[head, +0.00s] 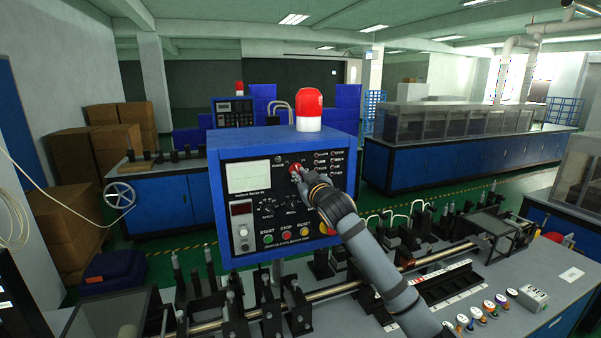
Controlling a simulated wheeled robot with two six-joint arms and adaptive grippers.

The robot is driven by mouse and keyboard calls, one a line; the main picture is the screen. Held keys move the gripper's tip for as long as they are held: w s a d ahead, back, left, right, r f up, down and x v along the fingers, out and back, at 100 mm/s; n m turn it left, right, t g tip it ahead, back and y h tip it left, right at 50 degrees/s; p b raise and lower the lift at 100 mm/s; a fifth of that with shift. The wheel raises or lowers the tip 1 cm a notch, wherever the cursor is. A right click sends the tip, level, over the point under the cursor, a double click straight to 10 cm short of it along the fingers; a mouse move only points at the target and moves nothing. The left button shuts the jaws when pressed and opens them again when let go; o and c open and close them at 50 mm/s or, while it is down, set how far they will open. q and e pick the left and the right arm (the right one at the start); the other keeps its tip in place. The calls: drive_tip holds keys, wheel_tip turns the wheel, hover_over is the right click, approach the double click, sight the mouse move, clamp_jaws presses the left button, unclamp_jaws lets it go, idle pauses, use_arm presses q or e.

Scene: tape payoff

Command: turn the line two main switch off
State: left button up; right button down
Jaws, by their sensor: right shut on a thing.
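A blue control box (290,142) with a black front panel stands on the near machine bench, a red beacon (309,105) on its top. A red switch knob (295,169) sits in the upper middle of the panel. My right gripper (298,176) reaches up from the lower right and is shut on this knob; its fingers and wrist hide part of the knob and the panel's lower right. I cannot read the switch's position. My left gripper is not in view.
The panel also has a screen (248,176), small dials and coloured push buttons (268,239). Rods and black brackets (235,318) crowd the bench below. Coloured spools (475,312) lie at the right. Another blue machine (470,160) stands behind.

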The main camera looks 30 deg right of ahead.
drive_tip(key=n+p, duration=0.2)
drive_tip(key=n, duration=0.2)
drive_tip(key=shift+d+r+n, duration=0.1)
drive_tip(key=shift+r+n, duration=0.05)
drive_tip(key=shift+n, duration=0.55)
drive_tip(key=c, duration=1.4)
unclamp_jaws()
drive_tip(key=shift+s, duration=0.1)
drive_tip(key=v, duration=0.7)
drive_tip(key=shift+s, duration=0.15)
